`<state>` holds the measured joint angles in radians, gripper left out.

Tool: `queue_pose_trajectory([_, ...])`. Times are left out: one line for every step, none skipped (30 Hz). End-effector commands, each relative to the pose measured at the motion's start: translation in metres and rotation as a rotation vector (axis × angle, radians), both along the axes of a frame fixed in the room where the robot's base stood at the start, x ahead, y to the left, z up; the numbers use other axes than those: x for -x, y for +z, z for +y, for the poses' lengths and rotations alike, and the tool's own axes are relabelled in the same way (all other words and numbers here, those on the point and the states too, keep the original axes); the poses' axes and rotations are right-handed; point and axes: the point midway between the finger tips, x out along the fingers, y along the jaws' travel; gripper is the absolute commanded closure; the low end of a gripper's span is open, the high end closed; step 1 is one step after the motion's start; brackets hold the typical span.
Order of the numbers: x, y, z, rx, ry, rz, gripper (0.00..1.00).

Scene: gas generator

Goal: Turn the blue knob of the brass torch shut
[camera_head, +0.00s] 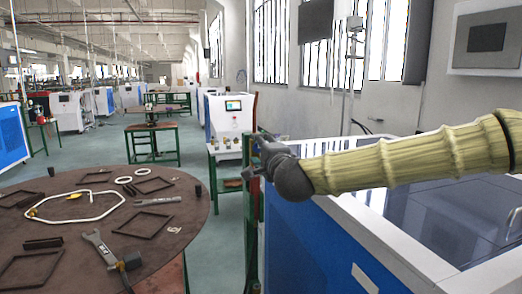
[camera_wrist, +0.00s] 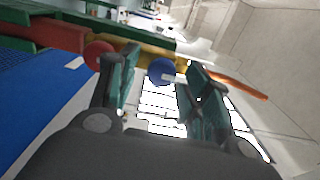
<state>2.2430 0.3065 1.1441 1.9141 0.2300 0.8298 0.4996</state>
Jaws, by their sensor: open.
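In the wrist view the blue knob (camera_wrist: 158,72) of the brass torch (camera_wrist: 150,50) shows between my gripper's two fingers (camera_wrist: 163,68). The fingers are spread apart, one on each side of the knob, with visible gaps. I cannot tell how deep the knob lies between them. A red knob (camera_wrist: 97,54) sits to the left, just beyond the left finger. The torch body runs across behind the fingers. In the head view my gripper (camera_head: 252,158) is at the end of the outstretched arm, near a green post; the torch is too small to make out there.
A blue and white cabinet (camera_head: 310,240) stands below my arm. A green post (camera_head: 250,210) rises beside it. A round brown table (camera_head: 70,205) at left holds a wrench (camera_head: 100,247), square frames and a bent white tube. Open floor (camera_head: 215,250) lies between table and cabinet.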

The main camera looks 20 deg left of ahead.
Motion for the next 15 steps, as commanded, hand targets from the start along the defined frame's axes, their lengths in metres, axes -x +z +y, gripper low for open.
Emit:
queue_pose_trajectory([0.004,0.001,-0.003,0.0,0.0,0.0,0.52])
queue_pose_trajectory([0.007,0.0,-0.005,0.0,0.0,0.0,0.52])
queue_pose_trajectory([0.012,0.0,-0.008,0.0,0.001,0.0,0.52])
queue_pose_trajectory([0.016,0.001,-0.011,0.0,0.001,0.0,0.52])
queue_pose_trajectory([0.02,0.001,-0.014,0.0,0.001,0.0,0.52])
queue_pose_trajectory([0.026,0.001,-0.018,-0.001,0.0,-0.001,0.52])
queue_pose_trajectory([0.031,0.001,-0.022,-0.001,0.0,-0.001,0.52])
queue_pose_trajectory([0.035,0.001,-0.025,0.0,0.001,0.0,0.52])
queue_pose_trajectory([0.042,0.0,-0.028,0.0,0.001,0.0,0.52])
queue_pose_trajectory([0.046,0.001,-0.032,0.0,0.001,0.0,0.52])
queue_pose_trajectory([0.051,0.001,-0.035,-0.001,0.0,-0.001,0.52])
queue_pose_trajectory([0.057,0.001,-0.039,0.0,0.0,-0.001,0.52])
queue_pose_trajectory([0.061,0.001,-0.042,0.0,0.001,-0.001,0.52])
queue_pose_trajectory([0.066,0.0,-0.044,0.001,0.002,-0.001,0.52])
queue_pose_trajectory([0.07,0.001,-0.048,0.0,0.001,0.0,0.52])
